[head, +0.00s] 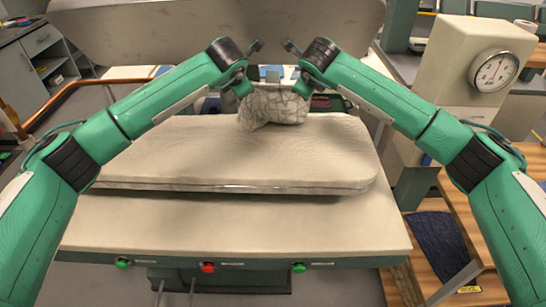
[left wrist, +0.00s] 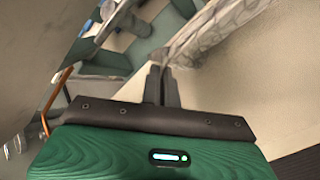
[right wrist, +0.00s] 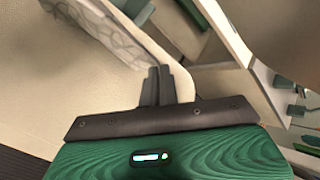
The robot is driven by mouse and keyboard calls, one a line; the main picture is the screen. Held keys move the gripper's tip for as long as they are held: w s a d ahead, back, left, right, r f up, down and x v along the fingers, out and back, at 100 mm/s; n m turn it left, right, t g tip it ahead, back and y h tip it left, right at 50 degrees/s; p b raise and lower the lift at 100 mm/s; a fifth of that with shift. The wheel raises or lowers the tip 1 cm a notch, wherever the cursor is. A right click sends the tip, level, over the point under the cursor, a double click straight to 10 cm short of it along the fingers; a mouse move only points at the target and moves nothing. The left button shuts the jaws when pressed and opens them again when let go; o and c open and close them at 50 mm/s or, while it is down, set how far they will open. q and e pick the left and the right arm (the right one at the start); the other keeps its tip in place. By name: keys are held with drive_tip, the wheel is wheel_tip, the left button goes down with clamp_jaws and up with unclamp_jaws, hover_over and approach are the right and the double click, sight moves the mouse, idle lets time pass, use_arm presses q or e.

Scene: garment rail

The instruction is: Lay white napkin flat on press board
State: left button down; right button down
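The white napkin (head: 270,107) has a grey crackle pattern and hangs between my two grippers above the far edge of the press board (head: 230,150). It looks folded or bunched, and its lower edge is at or just above the board. My left gripper (head: 244,90) is shut at its left upper corner; the napkin (left wrist: 215,25) runs to the fingertips (left wrist: 160,70) in the left wrist view. My right gripper (head: 304,92) is shut at the right upper corner; the napkin (right wrist: 105,28) reaches the fingertips (right wrist: 156,72) in the right wrist view.
The raised upper plate (head: 200,30) of the press stands behind and above the board. A beige housing with a dial gauge (head: 493,71) is at the right. Buttons, one red (head: 208,267), line the front edge. The near and middle board surface is clear.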

use_arm(q)
drive_tip(key=shift+w+a+f, duration=0.2)
drive_tip(key=shift+a, duration=0.1)
use_arm(e)
drive_tip(key=shift+w+d+f, duration=0.2)
drive_tip(key=shift+d, duration=0.1)
use_arm(q)
drive_tip(key=shift+s+r, duration=0.1)
drive_tip(key=shift+r, duration=0.05)
use_arm(e)
drive_tip(key=shift+s+r, duration=0.1)
drive_tip(key=shift+r, duration=0.05)
